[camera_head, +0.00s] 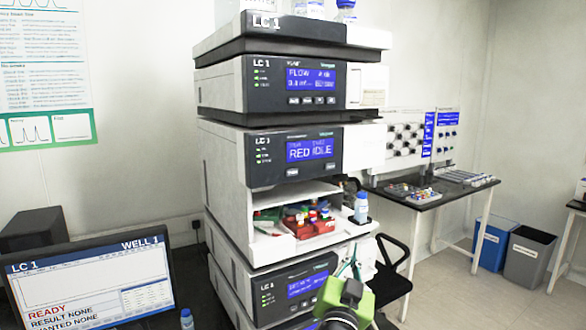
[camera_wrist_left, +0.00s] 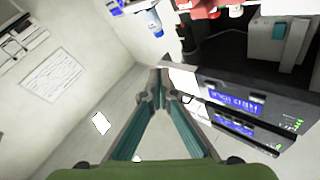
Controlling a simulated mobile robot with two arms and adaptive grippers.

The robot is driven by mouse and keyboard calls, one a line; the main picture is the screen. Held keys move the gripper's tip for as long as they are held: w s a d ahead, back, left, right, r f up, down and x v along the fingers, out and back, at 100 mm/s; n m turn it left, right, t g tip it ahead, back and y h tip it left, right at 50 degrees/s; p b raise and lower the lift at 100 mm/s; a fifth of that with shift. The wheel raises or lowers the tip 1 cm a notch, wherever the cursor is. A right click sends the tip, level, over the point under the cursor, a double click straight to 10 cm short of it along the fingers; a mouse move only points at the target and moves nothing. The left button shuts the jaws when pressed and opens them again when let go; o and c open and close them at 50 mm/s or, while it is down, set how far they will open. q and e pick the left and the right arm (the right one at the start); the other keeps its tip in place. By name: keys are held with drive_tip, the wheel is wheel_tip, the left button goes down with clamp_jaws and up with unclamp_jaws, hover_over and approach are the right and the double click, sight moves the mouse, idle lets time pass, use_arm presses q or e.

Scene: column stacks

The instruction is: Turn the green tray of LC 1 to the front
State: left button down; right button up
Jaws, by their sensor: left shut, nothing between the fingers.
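The LC 1 stack (camera_head: 230,190) stands in the middle of the head view. Its open bay (camera_head: 330,192) holds a red tray (camera_head: 318,228) with several coloured-cap vials at the front. The green tray (camera_head: 266,216) shows only partly, at the left inside the bay. The module display (camera_head: 310,149) above reads "RED" and "IDLE". My left gripper (camera_head: 354,262) is shut and empty, in front of the module below the bay, apart from the trays. In the left wrist view its fingers (camera_wrist_left: 161,75) meet at the tips, and red tray parts (camera_wrist_left: 205,12) show upside down at the top. My right gripper is not in view.
A blue-capped bottle (camera_head: 361,207) stands at the bay's right edge. A monitor (camera_head: 95,285) at lower left shows "READY", "RESULT NONE" and "WANTED NONE". A black chair (camera_head: 392,268), a side table (camera_head: 425,196) and two bins (camera_head: 527,257) stand to the right. Floor is open at lower right.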

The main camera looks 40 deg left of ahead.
sight(292, 172)
use_arm(q)
drive_tip(key=s+a+r+n+y, duration=0.1)
drive_tip(key=s+r, duration=0.3)
drive_tip(key=r, duration=0.4)
drive_tip(key=s+a+r+n+t+y+p, duration=0.1)
drive_tip(key=s+a+r+n+y, duration=0.1)
drive_tip(key=r, duration=0.6)
drive_tip(key=shift+s+a+r+n+y, duration=0.25)
drive_tip(key=shift+s+n+y, duration=0.15)
drive_tip(key=shift+s+y, duration=0.5)
drive_tip(key=shift+w+a+p, duration=0.25)
drive_tip(key=shift+w+a, duration=0.3)
drive_tip(key=shift+a, duration=0.8)
drive_tip(key=shift+w+a+p, duration=0.25)
drive_tip(key=shift+w+a, duration=0.35)
drive_tip(key=shift+a, duration=0.75)
drive_tip(key=shift+w+a+p, duration=0.25)
drive_tip(key=shift+w+a, duration=0.3)
drive_tip(key=shift+a, duration=0.8)
drive_tip(key=shift+w+a, duration=0.15)
drive_tip(key=shift+a, duration=0.2)
